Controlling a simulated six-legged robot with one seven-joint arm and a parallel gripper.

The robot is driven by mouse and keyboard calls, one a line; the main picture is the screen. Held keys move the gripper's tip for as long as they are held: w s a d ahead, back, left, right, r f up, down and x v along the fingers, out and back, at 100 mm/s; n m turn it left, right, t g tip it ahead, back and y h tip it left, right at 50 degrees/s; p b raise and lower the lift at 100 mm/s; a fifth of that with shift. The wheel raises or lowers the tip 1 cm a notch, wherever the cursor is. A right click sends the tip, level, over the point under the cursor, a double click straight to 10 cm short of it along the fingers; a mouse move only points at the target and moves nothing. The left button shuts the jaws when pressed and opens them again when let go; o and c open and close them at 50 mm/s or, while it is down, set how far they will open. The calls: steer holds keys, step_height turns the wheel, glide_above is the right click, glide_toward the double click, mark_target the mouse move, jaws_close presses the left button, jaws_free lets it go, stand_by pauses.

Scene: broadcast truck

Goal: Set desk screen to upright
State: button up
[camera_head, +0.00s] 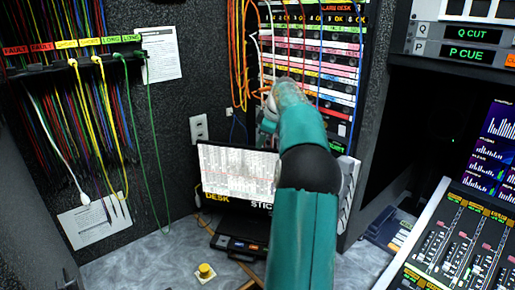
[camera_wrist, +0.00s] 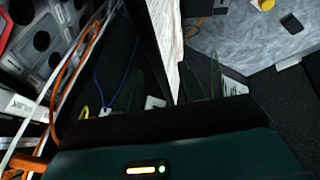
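The desk screen (camera_head: 226,172) is a black-framed panel with a white page of fine print and a yellow "DESK" label. It stands raised from a flat black base (camera_head: 240,228) on the grey desk; its exact tilt is hard to judge. My teal arm covers its right part. In the wrist view the screen (camera_wrist: 168,45) is seen nearly edge-on, its bright face to the right and dark back to the left. My gripper (camera_wrist: 176,88) has two dark fingers apart, one on each side of the screen's edge. Contact cannot be made out. The head view hides the fingertips behind my arm.
A patch panel with orange and white cables (camera_head: 300,50) rises behind the screen. Coloured cables (camera_head: 95,110) hang at the left wall. A yellow knob (camera_head: 205,271) sits on the desk in front. A mixing console (camera_head: 455,240) stands at the right.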

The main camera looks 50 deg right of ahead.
steer(key=v, duration=0.4)
steer(key=shift+s+a+r, duration=0.1)
steer(key=shift+r, duration=0.05)
stand_by(0.4)
steer(key=w+a+r+m+g, duration=0.1)
steer(key=w+a+r, duration=0.15)
steer(key=a, duration=1.35)
steer(key=w+a+r+m, duration=0.1)
steer(key=w+a, duration=0.2)
steer(key=a, duration=1.3)
steer(key=s+a+f+m, duration=0.1)
steer(key=s+a+f, duration=0.1)
steer(key=s+a, duration=0.45)
steer(key=s+a+f, duration=0.2)
steer(key=s+a, duration=0.1)
steer(key=a, duration=0.7)
steer(key=s+a+f+m+t+y, duration=0.1)
steer(key=s+a+f+m, duration=0.1)
steer(key=s+a+f, duration=0.6)
steer(key=s, duration=0.2)
steer(key=shift+s, duration=0.4)
